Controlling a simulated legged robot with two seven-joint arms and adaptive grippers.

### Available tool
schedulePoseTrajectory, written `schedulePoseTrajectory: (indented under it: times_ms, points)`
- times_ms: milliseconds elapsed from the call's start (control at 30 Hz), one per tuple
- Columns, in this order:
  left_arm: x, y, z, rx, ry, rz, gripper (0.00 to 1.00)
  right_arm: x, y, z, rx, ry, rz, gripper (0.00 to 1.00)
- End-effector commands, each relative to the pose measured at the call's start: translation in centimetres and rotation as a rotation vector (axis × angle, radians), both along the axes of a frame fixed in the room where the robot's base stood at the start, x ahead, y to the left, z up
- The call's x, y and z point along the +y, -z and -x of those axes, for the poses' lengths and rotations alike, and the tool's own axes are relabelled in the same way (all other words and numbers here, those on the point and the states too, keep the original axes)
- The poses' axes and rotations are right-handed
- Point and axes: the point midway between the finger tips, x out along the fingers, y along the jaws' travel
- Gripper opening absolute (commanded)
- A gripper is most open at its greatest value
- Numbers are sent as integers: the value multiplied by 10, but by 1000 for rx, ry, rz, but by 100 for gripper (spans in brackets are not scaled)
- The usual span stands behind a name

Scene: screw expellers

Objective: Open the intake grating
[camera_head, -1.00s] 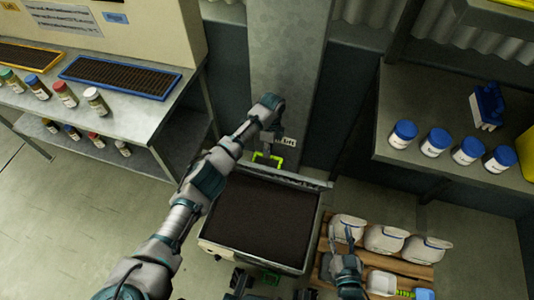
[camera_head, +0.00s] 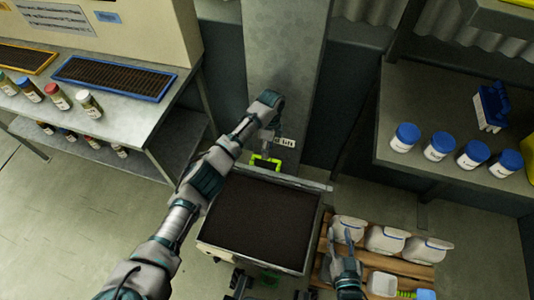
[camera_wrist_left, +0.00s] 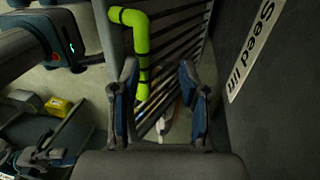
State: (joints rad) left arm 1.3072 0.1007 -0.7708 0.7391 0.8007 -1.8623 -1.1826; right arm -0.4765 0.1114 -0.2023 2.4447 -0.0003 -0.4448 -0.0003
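The seed hopper (camera_head: 258,222) holds dark brown material in the head view, with no bars visible over it. The intake grating (camera_wrist_left: 182,45) shows dark parallel bars in the left wrist view and appears to stand raised beside the "Seed lift" panel. Its bright green handle (camera_head: 264,162) is at the hopper's back edge; it also shows in the left wrist view (camera_wrist_left: 143,48). My left gripper (camera_wrist_left: 159,70) is open, its fingers apart, with the handle close by its left finger; contact cannot be told. My right gripper (camera_head: 347,240) is over the pallet; its fingers are unclear.
A pallet (camera_head: 402,265) with several white containers stands right of the hopper. A right bench (camera_head: 400,170) holds several blue-lidded jars. A left bench (camera_head: 120,115) holds trays and small jars. A grey column (camera_head: 285,60) rises behind the hopper. Floor at left is clear.

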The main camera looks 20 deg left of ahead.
Motion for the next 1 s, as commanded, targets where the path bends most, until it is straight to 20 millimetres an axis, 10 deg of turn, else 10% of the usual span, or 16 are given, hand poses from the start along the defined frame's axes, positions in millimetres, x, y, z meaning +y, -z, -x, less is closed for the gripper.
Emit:
schedulePoseTrajectory:
  times_ms: [400,1000]
  points:
    - [-1,-77,-16,-1,0,-1,41,0,-2,1,-2,0,0,40]
    - [-1,-82,-17,0,1,-1,41,0,-1,-1,-1,0,0,40]
